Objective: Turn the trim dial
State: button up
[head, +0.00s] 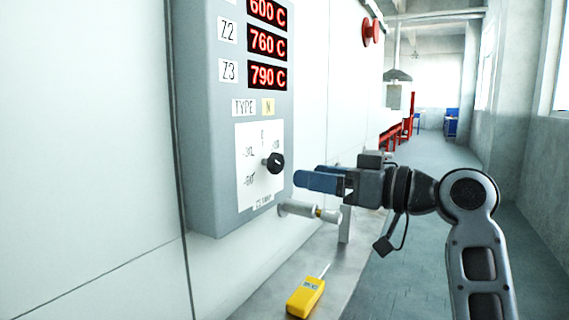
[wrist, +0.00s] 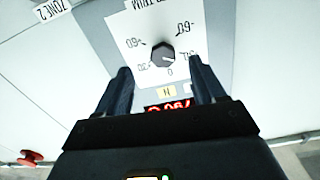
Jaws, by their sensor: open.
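The trim dial (head: 274,162) is a black knob on a white scale plate (head: 250,190), low on the grey control panel. In the wrist view the dial (wrist: 162,53) sits ahead of the fingers and roughly midway between them, with numbers printed around it. A light pointer mark shows on the knob. My gripper (head: 308,179) is open and empty, with blue fingers facing the panel. It is a short way to the right of the dial and slightly lower, not touching it. In the wrist view the gripper (wrist: 163,85) shows a finger on each side of the dial.
Red displays (head: 268,76) are above the dial. A grey cylindrical fitting (head: 308,211) sticks out just below my gripper. A yellow handheld meter (head: 306,297) lies on the surface below. A red button (head: 371,32) is on the wall farther back. The aisle at right is clear.

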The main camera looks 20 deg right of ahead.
aim_at(280, 162)
jog(key=shift+n+y, duration=0.3)
jog(key=shift+n, duration=0.1)
jog(key=x, duration=0.2)
jog(key=r+p+x, duration=0.1)
jog(key=x, duration=0.4)
jog(key=shift+w+a+r, duration=0.2)
jog(key=shift+w, duration=0.1)
jog(key=c, duration=1.1)
